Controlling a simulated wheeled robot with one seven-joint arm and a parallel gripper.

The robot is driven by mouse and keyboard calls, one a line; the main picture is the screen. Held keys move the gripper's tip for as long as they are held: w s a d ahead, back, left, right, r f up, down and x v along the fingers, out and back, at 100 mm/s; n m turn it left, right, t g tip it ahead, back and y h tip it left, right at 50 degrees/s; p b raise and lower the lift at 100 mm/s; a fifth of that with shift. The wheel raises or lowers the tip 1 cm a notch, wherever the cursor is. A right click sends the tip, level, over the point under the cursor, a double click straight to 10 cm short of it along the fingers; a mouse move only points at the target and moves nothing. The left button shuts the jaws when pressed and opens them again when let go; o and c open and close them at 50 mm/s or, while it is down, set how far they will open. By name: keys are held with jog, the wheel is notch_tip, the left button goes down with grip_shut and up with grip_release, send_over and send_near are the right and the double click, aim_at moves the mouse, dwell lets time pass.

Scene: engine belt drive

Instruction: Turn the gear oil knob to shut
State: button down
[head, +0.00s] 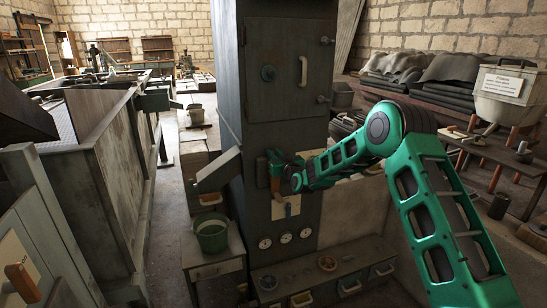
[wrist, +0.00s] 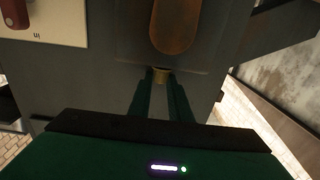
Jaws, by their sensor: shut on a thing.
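A small brass-coloured knob (wrist: 161,75) sits on the dark machine panel in the wrist view. My gripper (wrist: 160,82) has its two green fingers close on either side of it, shut on it. No readable label shows that this is the gear oil knob. In the head view my gripper (head: 280,170) is against the front of the tall grey-green cabinet (head: 288,80), where the fingers and the knob are too small to make out clearly.
A brown rounded handle (wrist: 176,25) is just beyond the fingertips. A pale plate (wrist: 55,20) with a red-brown handle is at the left in the wrist view. Gauges (head: 285,238) sit below on the cabinet. A green bucket (head: 212,233) stands on the left bench.

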jog(key=shift+w+d+n+g+y, duration=0.1)
jog(key=shift+d+n+g+y, duration=0.15)
jog(key=shift+n+g+y, duration=0.5)
jog(key=shift+w+d+n+g+y, duration=0.1)
jog(key=shift+d+n+g+y, duration=0.15)
jog(key=shift+n+y, duration=0.55)
jog(key=shift+y, duration=0.35)
jog(key=c, duration=1.6)
grip_release()
jog(key=shift+c, duration=0.2)
jog(key=shift+s+a, duration=0.1)
jog(key=v, duration=1)
jog(key=shift+s, duration=0.25)
jog(key=shift+d, duration=0.25)
